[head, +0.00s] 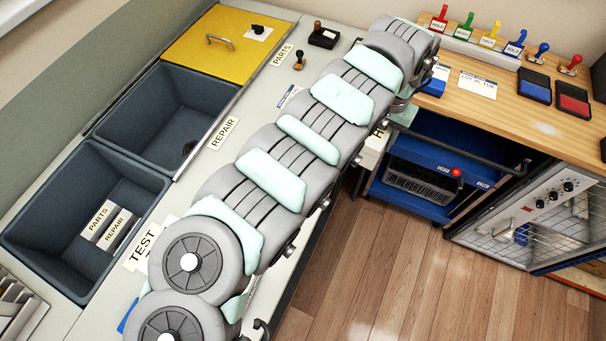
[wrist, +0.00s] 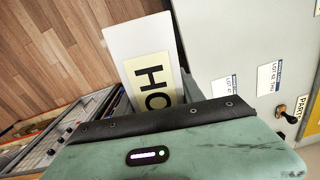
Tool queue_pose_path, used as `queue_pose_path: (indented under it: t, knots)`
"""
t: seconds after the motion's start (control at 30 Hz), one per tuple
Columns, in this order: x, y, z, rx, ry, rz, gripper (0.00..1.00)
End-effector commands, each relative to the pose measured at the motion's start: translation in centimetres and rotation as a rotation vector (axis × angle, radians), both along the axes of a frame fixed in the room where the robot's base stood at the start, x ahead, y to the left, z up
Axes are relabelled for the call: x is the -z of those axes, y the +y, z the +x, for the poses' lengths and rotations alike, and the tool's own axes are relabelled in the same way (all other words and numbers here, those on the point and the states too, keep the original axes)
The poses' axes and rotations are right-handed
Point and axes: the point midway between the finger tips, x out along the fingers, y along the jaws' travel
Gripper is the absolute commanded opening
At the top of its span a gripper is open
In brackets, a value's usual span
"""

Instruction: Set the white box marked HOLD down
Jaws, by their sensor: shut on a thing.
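The white box marked HOLD (head: 373,156) shows in the head view just past the far end of my arm, mostly hidden behind it; only a white side and the "H" of its label show. In the wrist view the white box (wrist: 118,45) stands out beyond my gripper's dark front edge, with "HO" readable on its pale yellow label. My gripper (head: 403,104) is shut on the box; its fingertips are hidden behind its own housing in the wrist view. Whether the box touches a surface below cannot be told.
A grey counter (head: 257,101) holds dark bins (head: 60,160), a yellow lid (head: 222,40) and a stamp (head: 300,60). At right are a wooden bench (head: 490,95) with colored stamps, a blue cart (head: 400,205) and a metal cabinet (head: 530,235). The wooden floor (head: 390,290) is clear.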

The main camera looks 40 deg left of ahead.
Motion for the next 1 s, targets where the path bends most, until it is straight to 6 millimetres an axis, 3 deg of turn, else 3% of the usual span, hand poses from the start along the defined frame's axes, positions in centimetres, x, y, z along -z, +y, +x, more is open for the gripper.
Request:
queue_pose_path:
  t: [0.03,0.2,0.4,0.5,0.67,1.0]
  knots:
    - [-1.8,3.1,-1.6,-0.029,0.010,-0.003,0.00]
    - [-1.9,10.8,-6.5,-0.074,0.008,-0.002,0.00]
    - [-2.0,16.6,-12.5,-0.109,0.001,-0.008,0.00]
    - [-2.0,18.2,-14.4,-0.117,-0.009,-0.009,0.00]
    - [-1.5,19.2,-16.1,-0.121,-0.013,-0.012,0.00]
    - [4.7,19.2,-16.1,-0.123,-0.020,-0.017,0.00]
